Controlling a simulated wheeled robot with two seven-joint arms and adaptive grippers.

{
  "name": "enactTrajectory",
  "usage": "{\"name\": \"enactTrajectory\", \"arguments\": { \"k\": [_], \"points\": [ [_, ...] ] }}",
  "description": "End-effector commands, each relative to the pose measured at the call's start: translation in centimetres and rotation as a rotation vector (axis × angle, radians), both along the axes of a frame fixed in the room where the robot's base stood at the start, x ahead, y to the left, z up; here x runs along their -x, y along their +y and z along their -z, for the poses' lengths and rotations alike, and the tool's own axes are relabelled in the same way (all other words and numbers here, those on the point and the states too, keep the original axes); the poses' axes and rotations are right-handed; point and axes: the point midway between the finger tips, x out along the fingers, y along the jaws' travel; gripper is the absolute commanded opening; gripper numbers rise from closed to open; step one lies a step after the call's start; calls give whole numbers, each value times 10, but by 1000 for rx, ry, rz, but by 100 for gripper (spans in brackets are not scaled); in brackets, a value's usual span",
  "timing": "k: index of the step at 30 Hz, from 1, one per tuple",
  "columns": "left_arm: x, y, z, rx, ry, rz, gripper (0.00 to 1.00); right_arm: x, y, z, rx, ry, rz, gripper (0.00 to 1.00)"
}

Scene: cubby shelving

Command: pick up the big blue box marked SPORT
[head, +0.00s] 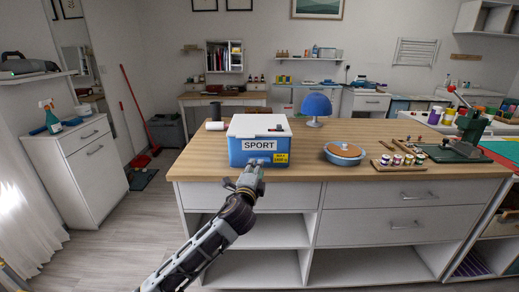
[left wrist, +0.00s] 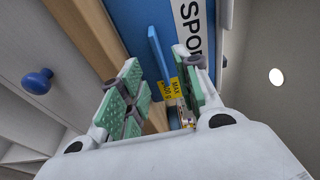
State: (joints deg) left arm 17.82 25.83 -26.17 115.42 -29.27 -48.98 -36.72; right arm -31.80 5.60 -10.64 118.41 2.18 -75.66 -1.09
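The big blue box (head: 240,158) with a white lid and a SPORT label stands upright on the wooden counter, near its front left edge. A yellow label is low on its front right. My left gripper (head: 250,177) is just in front of the box's front face, at the counter edge. In the left wrist view its green-padded fingers (left wrist: 155,88) are apart, with the blue box wall (left wrist: 118,22) beyond them. A lighter blue strip (left wrist: 160,52) and the yellow label show between the fingers. Contact with the box cannot be told. My right gripper is out of view.
A blue domed object (head: 316,106) is behind. White drawers (head: 400,208) lie below.

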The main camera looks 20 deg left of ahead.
Motion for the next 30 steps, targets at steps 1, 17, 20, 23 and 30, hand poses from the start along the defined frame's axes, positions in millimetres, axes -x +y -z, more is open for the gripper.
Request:
{"name": "enactTrajectory", "arguments": {
  "k": [1, 17, 20, 23, 30],
  "points": [
    [-2, 1, 0, 0, -1, -1, 33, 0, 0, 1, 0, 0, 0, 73],
    [-43, 12, 0, 0, -1, -1, 33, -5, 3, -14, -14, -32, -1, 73],
    [-48, 12, 0, 0, -1, 0, 33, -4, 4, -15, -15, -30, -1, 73],
    [-50, 12, 0, 0, 0, 0, 33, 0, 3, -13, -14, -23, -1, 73],
    [-50, 12, 0, 0, 0, 0, 33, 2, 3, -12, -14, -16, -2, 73]
  ]
}}
